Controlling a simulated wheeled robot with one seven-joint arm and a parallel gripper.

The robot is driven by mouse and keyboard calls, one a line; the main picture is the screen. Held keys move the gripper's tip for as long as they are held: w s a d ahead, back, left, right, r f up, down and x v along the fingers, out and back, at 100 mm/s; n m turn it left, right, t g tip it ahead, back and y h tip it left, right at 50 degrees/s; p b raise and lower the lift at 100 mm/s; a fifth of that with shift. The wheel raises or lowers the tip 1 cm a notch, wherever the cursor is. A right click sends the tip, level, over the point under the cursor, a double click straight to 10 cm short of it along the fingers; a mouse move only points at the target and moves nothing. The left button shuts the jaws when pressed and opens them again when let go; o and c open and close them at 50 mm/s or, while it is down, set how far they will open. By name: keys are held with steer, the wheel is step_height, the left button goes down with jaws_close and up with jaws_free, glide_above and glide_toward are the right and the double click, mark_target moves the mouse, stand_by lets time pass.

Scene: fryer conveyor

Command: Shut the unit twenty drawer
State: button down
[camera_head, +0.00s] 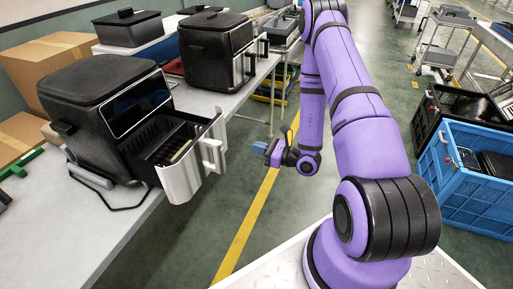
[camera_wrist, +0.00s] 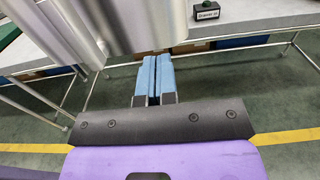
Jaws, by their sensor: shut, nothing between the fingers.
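A black fryer (camera_head: 100,95) stands on the near bench with its drawer (camera_head: 190,155) pulled out toward the right. The drawer has a silver front with an upright handle (camera_head: 211,152) and a dark slotted inside. Whether this fryer carries the number twenty cannot be read. My gripper (camera_head: 266,150) is to the right of the drawer front, apart from it, over the floor beside the bench. Its blue fingers (camera_wrist: 153,80) are together and empty in the wrist view. A large silver surface, likely the drawer front (camera_wrist: 130,22), fills the upper left there, close to the camera.
A second black fryer (camera_head: 215,50) stands farther along the bench (camera_head: 95,230). Cardboard boxes (camera_head: 65,60) are behind. Blue (camera_head: 465,180) and black crates stand on the right. A small black box with a green button (camera_wrist: 207,12) sits on a bench edge. The floor aisle is clear.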

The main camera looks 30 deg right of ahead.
mark_target(224, 138)
steer(key=x, duration=1.1)
steer(key=shift+w, duration=0.1)
steer(key=shift+w, duration=0.15)
